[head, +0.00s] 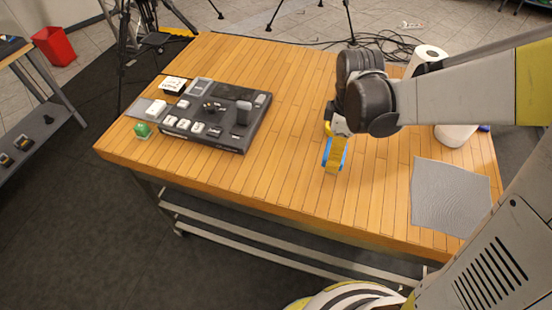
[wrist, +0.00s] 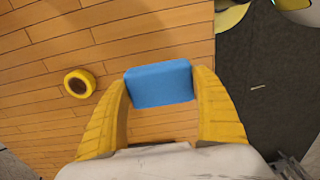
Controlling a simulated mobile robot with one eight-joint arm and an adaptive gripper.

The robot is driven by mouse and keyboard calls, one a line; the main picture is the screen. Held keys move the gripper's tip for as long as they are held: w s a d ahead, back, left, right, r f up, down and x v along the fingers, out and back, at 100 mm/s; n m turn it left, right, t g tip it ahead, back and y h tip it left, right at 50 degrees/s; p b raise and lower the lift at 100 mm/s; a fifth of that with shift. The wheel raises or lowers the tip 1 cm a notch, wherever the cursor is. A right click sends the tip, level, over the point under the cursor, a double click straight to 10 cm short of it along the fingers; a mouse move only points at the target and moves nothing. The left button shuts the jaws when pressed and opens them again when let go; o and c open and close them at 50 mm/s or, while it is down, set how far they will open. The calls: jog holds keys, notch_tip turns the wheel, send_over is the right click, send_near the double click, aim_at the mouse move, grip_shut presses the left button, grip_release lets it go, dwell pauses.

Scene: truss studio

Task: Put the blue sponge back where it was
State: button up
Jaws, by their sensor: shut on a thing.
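The blue sponge (wrist: 159,83) is a small block between the two yellow fingers of my gripper (wrist: 160,90) in the wrist view. Both fingers press on its ends. In the head view my gripper (head: 335,155) points down over the middle right of the wooden table, and blue of the sponge shows beside its yellow fingers. I cannot tell from these views exactly how high the sponge is above the planks.
A yellow ring-shaped roll (wrist: 79,83) lies on the wood. A grey mat (head: 450,197) lies near the right front corner. A white paper roll (head: 428,55) stands at the back right. A dark board (head: 245,140) with several items is at left. Planks between are clear.

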jog(key=b, duration=0.3)
send_over(290, 177)
notch_tip(290, 177, down, 7)
jog(key=shift+r, duration=0.1)
jog(key=shift+f+b, duration=0.75)
jog(key=shift+f, duration=1.25)
jog(key=shift+f, duration=0.2)
jog(key=o, duration=1.2)
jog(key=shift+c, duration=0.2)
jog(key=shift+r, duration=0.1)
